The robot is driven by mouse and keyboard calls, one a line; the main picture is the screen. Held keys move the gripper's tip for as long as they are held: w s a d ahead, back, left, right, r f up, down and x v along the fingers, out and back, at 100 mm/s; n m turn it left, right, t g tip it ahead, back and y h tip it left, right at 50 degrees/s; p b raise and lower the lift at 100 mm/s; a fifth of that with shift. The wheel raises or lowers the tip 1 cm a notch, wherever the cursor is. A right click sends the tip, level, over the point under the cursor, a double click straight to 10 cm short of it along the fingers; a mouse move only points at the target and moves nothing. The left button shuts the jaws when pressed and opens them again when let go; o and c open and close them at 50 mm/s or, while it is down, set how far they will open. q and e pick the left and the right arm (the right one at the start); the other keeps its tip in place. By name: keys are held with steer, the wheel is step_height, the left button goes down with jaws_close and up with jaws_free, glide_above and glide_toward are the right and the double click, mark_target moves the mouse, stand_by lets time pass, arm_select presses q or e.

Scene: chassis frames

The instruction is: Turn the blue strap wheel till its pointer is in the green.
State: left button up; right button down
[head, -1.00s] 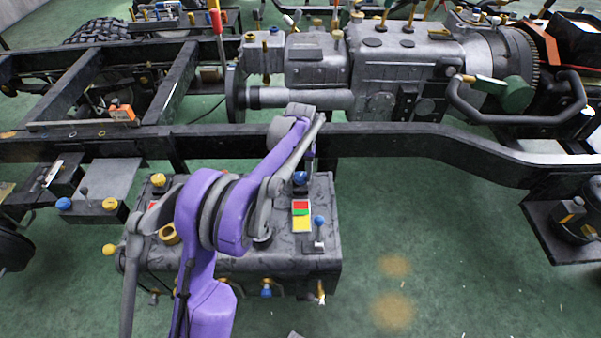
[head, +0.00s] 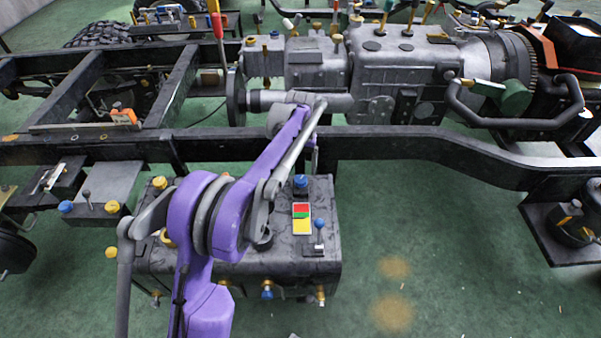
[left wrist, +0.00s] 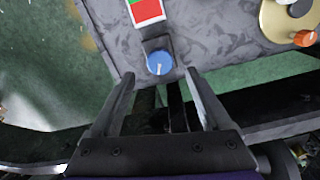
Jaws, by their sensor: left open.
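The blue strap wheel (head: 300,181) is a small round knob on the top far edge of the dark grey tank (head: 290,262). In the left wrist view the blue wheel (left wrist: 160,62) sits on a dark square base and carries a short white mark pointing toward the picture's bottom, away from the colour card. The card (head: 302,217) shows red, green and yellow bands; its red end (left wrist: 147,10) lies nearest the wheel. My left gripper (left wrist: 158,78) is open, with its fingertips to either side of the wheel's near edge. Contact is not visible. My right gripper is out of view.
The black chassis rail (head: 420,145) runs just behind the wheel. Yellow caps (head: 159,182) and an orange knob (left wrist: 304,38) are near. Green floor is free right of the tank.

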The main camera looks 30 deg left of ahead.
mark_target(301, 179)
arm_select(q)
step_height(301, 179, up, 6)
steer(key=shift+f+p, duration=0.1)
steer(key=shift+p, duration=0.3)
step_height(301, 179, down, 11)
steer(key=n+p, duration=0.7)
steer(key=n, duration=0.3)
steer(key=shift+p, duration=0.3)
jaws_close()
stand_by(0.4)
